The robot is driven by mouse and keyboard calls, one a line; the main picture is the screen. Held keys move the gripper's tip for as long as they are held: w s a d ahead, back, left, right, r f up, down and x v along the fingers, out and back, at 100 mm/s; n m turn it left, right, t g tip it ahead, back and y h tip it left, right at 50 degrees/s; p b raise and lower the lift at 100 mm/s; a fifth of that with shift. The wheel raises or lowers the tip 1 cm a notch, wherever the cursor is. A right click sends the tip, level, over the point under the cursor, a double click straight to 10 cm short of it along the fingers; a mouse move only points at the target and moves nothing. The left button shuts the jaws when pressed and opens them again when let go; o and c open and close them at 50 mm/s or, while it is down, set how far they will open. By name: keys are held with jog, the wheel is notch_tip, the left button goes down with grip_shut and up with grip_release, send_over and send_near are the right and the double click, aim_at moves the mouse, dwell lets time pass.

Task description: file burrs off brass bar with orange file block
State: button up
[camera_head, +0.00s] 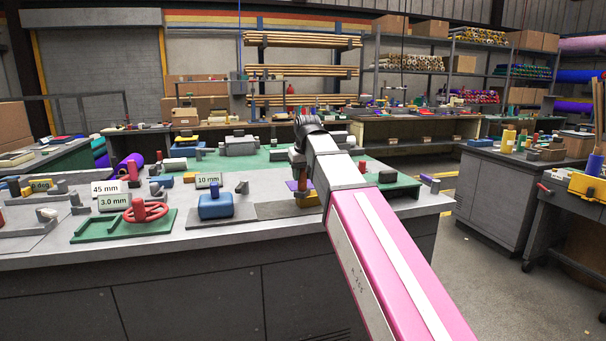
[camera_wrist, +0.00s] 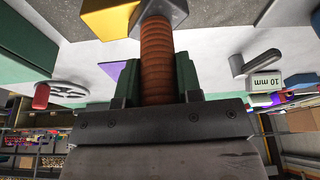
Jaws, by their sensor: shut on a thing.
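My gripper (camera_wrist: 150,85) is shut on an orange-brown ribbed round piece (camera_wrist: 156,55), which may be the handle of the orange file block. Its green-padded fingers stand on either side of the piece. No burrs can be made out.
A blue block (camera_head: 215,205) on a grey plate stands left of my gripper on the grey bench (camera_head: 170,243). Farther left are a red handwheel (camera_head: 146,210) on a green base and number cards. A green tray (camera_head: 398,185) lies right of my arm.

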jog(key=shift+w, duration=0.15)
jog(key=shift+w+d+f, duration=0.1)
jog(key=shift+w+d, duration=0.15)
jog(key=shift+w, duration=0.3)
jog(key=shift+s+a, duration=0.25)
jog(key=shift+s, duration=0.35)
jog(key=shift+s+a, duration=0.2)
jog(key=shift+s, duration=0.35)
jog(key=shift+w, duration=0.1)
jog(key=shift+w+d, duration=0.3)
jog(key=shift+w, duration=0.35)
jog(key=shift+s, duration=0.1)
jog(key=shift+s+a, duration=0.25)
jog(key=shift+s, duration=0.25)
jog(key=shift+s+a, duration=0.2)
jog(key=shift+s, duration=0.3)
jog(key=shift+r, duration=0.2)
